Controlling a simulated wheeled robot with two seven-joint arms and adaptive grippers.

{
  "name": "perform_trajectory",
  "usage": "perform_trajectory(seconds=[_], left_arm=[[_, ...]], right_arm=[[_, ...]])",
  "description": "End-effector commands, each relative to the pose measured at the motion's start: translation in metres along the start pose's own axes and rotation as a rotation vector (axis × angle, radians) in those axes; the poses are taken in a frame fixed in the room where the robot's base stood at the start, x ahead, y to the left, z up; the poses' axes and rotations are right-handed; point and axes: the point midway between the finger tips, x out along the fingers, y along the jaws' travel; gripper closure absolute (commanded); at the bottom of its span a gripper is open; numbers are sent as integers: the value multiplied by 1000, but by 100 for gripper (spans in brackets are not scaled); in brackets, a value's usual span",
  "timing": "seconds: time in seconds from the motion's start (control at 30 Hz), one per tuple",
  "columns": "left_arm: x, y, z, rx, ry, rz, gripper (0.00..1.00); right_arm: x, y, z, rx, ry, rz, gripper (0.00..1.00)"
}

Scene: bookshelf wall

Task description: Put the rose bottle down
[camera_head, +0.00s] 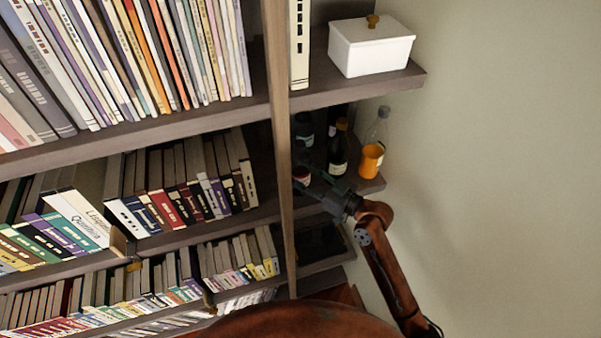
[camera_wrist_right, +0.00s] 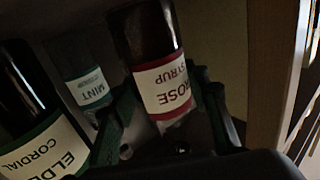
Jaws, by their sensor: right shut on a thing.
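The rose bottle (camera_wrist_right: 150,45) is dark with a white label reading ROSE SYRUP and a red band. It sits between the green fingers of my right gripper (camera_wrist_right: 168,118), which is shut on it. In the head view, the right gripper (camera_head: 322,194) reaches into the narrow shelf bay, and the rose bottle (camera_head: 301,176) shows only partly beside the upright. I cannot tell whether its base touches the shelf. My left gripper is not in view.
A green-labelled elder cordial bottle (camera_head: 339,150) and a mint bottle (camera_head: 303,130) stand close by. An orange cup (camera_head: 371,160) and a clear bottle (camera_head: 378,130) are at the shelf's right end. A wooden upright (camera_head: 279,130) borders the bay's left.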

Motion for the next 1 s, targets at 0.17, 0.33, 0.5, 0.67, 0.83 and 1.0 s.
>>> perform_trajectory(seconds=[0.17,0.33,0.5,0.67,0.83,1.0], left_arm=[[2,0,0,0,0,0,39],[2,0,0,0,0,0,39],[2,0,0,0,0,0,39],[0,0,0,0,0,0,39],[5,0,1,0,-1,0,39],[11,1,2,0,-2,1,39]], right_arm=[[0,0,3,0,0,0,53],[0,0,3,0,0,0,41],[0,0,3,0,0,0,40],[0,0,0,0,0,0,40],[-20,1,2,-1,-3,2,40],[-50,1,2,-3,-3,1,40]])
